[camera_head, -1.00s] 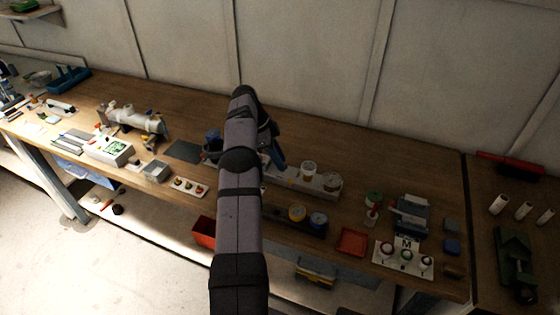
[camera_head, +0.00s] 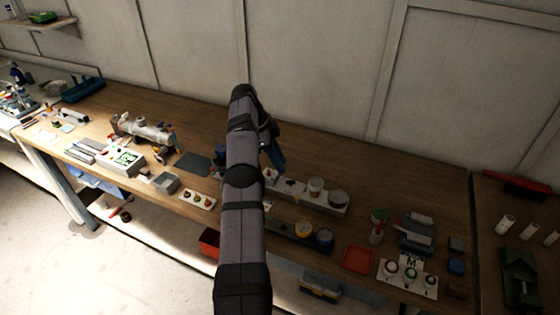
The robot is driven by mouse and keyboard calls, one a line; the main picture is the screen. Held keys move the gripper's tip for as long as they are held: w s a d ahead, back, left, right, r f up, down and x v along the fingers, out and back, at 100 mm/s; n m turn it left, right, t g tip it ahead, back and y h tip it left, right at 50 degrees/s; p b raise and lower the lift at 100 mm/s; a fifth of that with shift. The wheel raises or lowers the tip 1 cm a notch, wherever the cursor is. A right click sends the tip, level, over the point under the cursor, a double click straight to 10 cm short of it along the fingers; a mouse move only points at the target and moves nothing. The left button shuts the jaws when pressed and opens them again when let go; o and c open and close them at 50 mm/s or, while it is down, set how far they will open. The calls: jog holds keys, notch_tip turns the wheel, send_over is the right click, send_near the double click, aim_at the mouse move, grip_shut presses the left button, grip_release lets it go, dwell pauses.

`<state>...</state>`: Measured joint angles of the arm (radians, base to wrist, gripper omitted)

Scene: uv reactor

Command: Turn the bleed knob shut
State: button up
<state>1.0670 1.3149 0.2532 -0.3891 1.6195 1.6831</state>
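The likely UV reactor, a pale grey horizontal cylinder with fittings (camera_head: 145,130), lies on the left half of the bench. Small orange and dark parts show at its right end. I cannot tell which part is the bleed knob; at this size no knob stands out clearly. My arm rises through the middle of the view. My gripper (camera_head: 274,154) is at its far end, over the bench well to the right of the reactor. The arm hides most of it, so its opening and anything in it cannot be seen.
A white box with a green display (camera_head: 120,158) and a grey tray (camera_head: 165,183) stand before the reactor. A dark mat (camera_head: 193,166) lies right of it. A rack with jars (camera_head: 325,198) and a panel of round gauges or knobs (camera_head: 408,276) are farther right.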

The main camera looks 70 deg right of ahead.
jog(key=o, duration=0.5)
jog(key=shift+s+d+f, duration=0.1)
jog(key=shift+s+f, duration=0.05)
jog(key=shift+c, duration=0.2)
jog(key=s+r+m+t+b, duration=0.1)
jog(key=s+r+m+b, duration=0.3)
jog(key=s+r, duration=0.8)
jog(key=w+a+f+n+t+b, duration=0.1)
jog(key=w+a+f+n+t, duration=0.15)
jog(key=f+n, duration=0.4)
jog(key=w+a+f+n+t, duration=0.2)
jog(key=w+a+f+n, duration=0.15)
jog(key=f+n, duration=0.35)
jog(key=d+n+h, duration=0.1)
jog(key=n, duration=0.1)
jog(key=w+d+r+n, duration=0.1)
jog(key=n, duration=0.2)
jog(key=d+n+h, duration=0.1)
jog(key=n, duration=0.2)
jog(key=shift+w+d+r+n+h, duration=0.2)
jog(key=shift+d+r+n+h, duration=0.1)
jog(key=shift+d+r, duration=0.1)
jog(key=shift+f, duration=0.1)
